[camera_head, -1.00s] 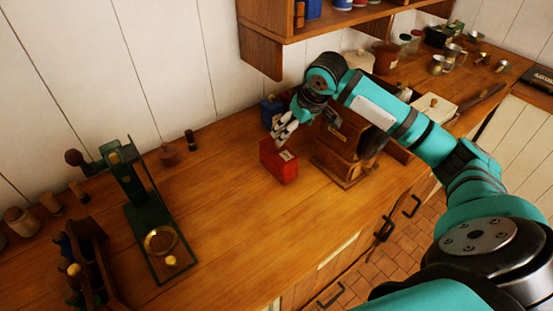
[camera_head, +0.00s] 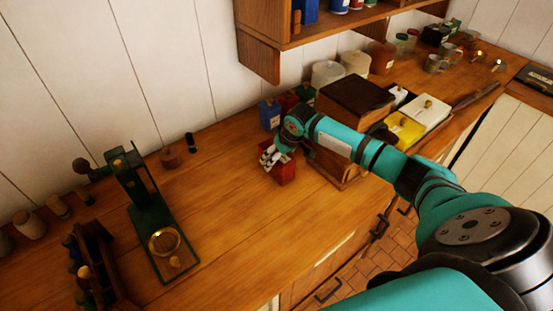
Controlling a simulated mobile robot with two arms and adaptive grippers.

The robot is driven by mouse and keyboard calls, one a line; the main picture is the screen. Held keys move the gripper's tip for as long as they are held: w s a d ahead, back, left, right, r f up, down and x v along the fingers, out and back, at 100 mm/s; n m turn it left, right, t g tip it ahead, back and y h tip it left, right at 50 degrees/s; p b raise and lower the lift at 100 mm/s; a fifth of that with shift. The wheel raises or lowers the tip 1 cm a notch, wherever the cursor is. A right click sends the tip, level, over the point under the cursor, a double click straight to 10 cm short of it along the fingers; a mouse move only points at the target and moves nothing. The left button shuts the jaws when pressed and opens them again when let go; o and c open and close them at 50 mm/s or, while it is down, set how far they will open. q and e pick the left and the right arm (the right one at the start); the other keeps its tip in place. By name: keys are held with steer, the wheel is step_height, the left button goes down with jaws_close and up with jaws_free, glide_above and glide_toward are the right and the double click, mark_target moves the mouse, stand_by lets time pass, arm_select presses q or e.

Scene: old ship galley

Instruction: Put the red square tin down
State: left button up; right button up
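The red square tin (camera_head: 286,174) stands upright or nearly so at the wooden counter (camera_head: 225,215), left of a wooden box. I cannot tell whether its base rests fully on the wood. My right gripper (camera_head: 270,158), on the arm coming in from the right, is at the tin's upper left side, with its pale fingers overlapping the tin. The wrist and fingers hide the tin's top, and I cannot see whether the fingers grip it. My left gripper is not in view.
A dark-topped wooden box (camera_head: 355,96) stands close on the tin's right. A blue tin (camera_head: 269,115) is behind it. A green scale (camera_head: 140,195) stands at left. The counter between scale and red tin is clear. A wall shelf (camera_head: 330,30) hangs above.

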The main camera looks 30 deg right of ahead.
steer(key=shift+p+x, duration=0.3)
steer(key=shift+x, duration=1.45)
steer(key=shift+r, duration=0.1)
steer(key=c, duration=1.5)
